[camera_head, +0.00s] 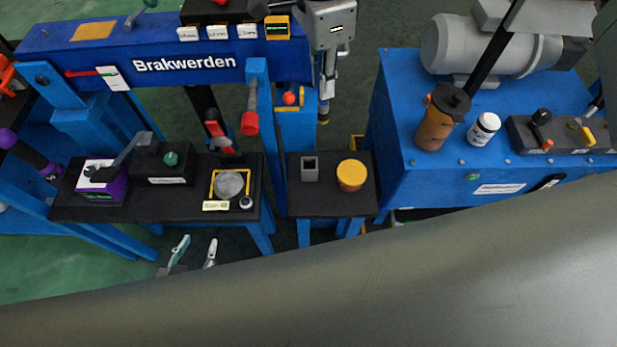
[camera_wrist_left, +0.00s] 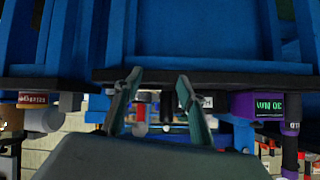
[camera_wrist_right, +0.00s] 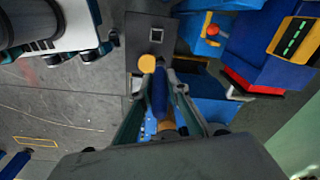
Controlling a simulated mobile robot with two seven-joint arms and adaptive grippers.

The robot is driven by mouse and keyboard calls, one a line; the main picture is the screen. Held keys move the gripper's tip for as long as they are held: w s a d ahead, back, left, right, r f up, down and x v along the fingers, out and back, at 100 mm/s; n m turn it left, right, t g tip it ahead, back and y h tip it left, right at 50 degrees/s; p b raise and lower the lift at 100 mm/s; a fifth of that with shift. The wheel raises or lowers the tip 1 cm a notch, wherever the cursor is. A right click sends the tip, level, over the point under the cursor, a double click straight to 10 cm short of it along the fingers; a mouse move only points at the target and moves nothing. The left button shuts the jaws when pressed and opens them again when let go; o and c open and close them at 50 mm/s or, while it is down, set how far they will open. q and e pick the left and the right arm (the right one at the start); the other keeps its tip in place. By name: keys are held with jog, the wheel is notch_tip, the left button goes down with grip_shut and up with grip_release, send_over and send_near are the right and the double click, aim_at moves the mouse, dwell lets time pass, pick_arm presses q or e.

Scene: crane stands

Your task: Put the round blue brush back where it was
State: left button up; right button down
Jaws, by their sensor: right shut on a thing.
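My right gripper (camera_head: 328,88) hangs over the gap between the blue beam and the blue cabinet. It is shut on the round blue brush (camera_wrist_right: 163,95), a slim blue shaft with a tan part near the fingers in the right wrist view. In the head view the brush (camera_head: 323,108) shows as a small blue piece below the fingers, its lower end dark and yellowish. A grey square holder (camera_head: 309,168) stands on the small black shelf, below and left of the brush. My left gripper (camera_head: 196,254) is open and empty, in front of the left black shelf; its fingers (camera_wrist_left: 157,98) are apart.
A yellow-lidded jar (camera_head: 352,174) stands right of the grey holder. The left black shelf (camera_head: 195,210) carries a dish, boxes and tools. The blue cabinet (camera_head: 400,185) at right holds a brown bottle (camera_head: 437,125) and a white jar (camera_head: 484,129). My arm covers the bottom.

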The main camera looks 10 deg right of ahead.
pick_arm(q)
notch_tip(320, 180, down, 4)
jog(key=b, duration=0.4)
jog(key=shift+s+d+r, duration=0.1)
jog(key=shift+s+r, duration=0.05)
pick_arm(e)
notch_tip(320, 180, down, 22)
jog(key=a+m, duration=0.2)
jog(key=m, duration=0.1)
jog(key=shift+a+m+y, duration=0.2)
jog(key=shift+m+y, duration=0.2)
jog(key=c, duration=2)
grip_release()
jog(key=shift+s, duration=0.1)
jog(key=shift+o, duration=0.2)
jog(key=shift+r, duration=0.1)
pick_arm(q)
jog(key=shift+s+d+r+p, duration=0.2)
jog(key=shift+r+p, duration=0.2)
jog(key=shift+p, duration=0.4)
pick_arm(e)
notch_tip(320, 180, up, 12)
